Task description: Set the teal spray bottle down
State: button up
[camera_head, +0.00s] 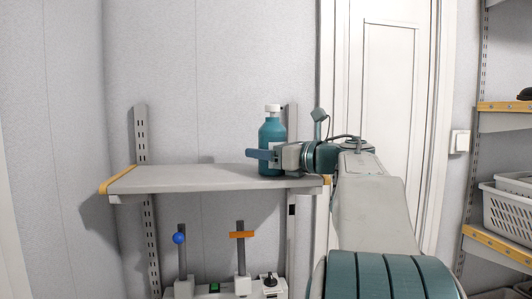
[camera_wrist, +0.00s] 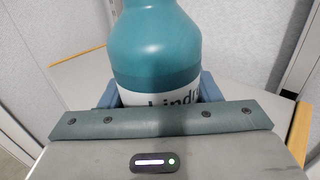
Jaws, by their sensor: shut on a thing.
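The teal spray bottle (camera_head: 271,134) stands upright at the right part of the grey wall shelf (camera_head: 170,180), with a white cap on top. Its base appears at the shelf surface; I cannot tell whether it touches. My gripper (camera_head: 264,156) reaches in from the right and is shut on the bottle's lower half. In the wrist view the bottle (camera_wrist: 155,45) fills the top middle, with a white label band partly hidden behind my gripper (camera_wrist: 158,95). The blue fingers lie on both sides of it.
The shelf's left and middle are bare, with a yellow left edge. At the right, shelves hold a white basket (camera_head: 507,212). A white door (camera_head: 390,100) is behind my arm.

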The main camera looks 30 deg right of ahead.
jog(key=o, duration=1.3)
jog(key=shift+r+p, duration=0.3)
jog(key=shift+p, duration=0.1)
jog(key=b+v, duration=0.3)
jog(key=v, duration=0.9)
